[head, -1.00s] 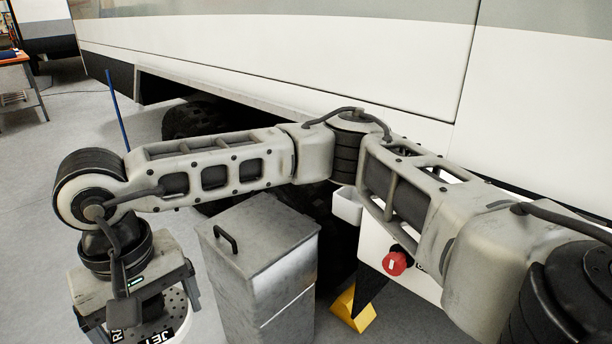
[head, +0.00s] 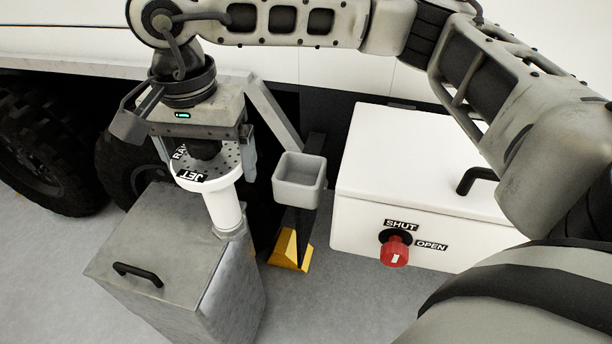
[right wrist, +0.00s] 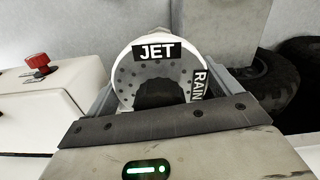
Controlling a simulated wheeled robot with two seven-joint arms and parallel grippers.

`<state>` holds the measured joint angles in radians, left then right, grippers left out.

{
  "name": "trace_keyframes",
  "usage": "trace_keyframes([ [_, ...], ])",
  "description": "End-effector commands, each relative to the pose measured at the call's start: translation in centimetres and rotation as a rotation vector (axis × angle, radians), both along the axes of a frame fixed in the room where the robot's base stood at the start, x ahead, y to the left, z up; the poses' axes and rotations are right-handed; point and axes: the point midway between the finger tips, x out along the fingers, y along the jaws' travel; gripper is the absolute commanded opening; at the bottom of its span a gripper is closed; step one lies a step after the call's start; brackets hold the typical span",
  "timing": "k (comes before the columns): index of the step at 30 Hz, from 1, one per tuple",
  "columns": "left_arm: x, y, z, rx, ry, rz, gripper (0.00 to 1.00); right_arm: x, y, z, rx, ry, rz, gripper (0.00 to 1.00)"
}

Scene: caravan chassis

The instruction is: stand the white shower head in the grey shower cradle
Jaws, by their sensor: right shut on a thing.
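My right gripper (head: 207,162) is shut on the white shower head (head: 224,206), whose dotted face carries the labels JET and RAIN. The handle points down, with a grey end at the bottom. The right wrist view also shows the shower head (right wrist: 150,58) between the fingers; its handle is hidden there. The grey shower cradle (head: 299,195) is an open square cup to the right of the shower head, on a dark upright support. The shower head is clear of the cup, with a gap between them in the picture. My left gripper is not in view.
A grey metal box (head: 150,255) with a black handle stands at lower left; the shower head's lower end overlaps its corner in the picture. A white box (head: 400,185) with a red knob (head: 395,251) is right of the cradle. Yellow wedge (head: 290,250) below; caravan wheels (head: 45,165) at left.

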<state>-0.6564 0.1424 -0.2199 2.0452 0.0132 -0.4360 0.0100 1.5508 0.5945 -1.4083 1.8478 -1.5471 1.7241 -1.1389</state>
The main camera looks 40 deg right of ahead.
Motion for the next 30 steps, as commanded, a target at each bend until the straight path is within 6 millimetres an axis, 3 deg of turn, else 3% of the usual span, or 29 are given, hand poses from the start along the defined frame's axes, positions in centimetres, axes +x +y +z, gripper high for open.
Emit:
trace_keyframes([
  [3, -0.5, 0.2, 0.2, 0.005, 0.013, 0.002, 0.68, 1.0, -2.7, 3.2, 0.003, -0.006, -0.432, 0.50],
  [18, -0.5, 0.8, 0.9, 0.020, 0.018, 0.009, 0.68, 1.5, -11.9, 13.5, 0.005, -0.008, -2.083, 0.50],
  [21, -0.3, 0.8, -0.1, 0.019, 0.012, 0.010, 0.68, 1.2, -13.4, 13.7, 0.004, -0.006, -2.367, 0.50],
  [24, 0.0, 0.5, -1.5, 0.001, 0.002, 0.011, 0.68, 0.9, -14.5, 11.7, 0.000, -0.005, -2.577, 0.50],
  [30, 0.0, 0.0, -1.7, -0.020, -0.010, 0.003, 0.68, 0.7, -15.0, 10.0, 0.001, -0.004, -2.697, 0.50],
])
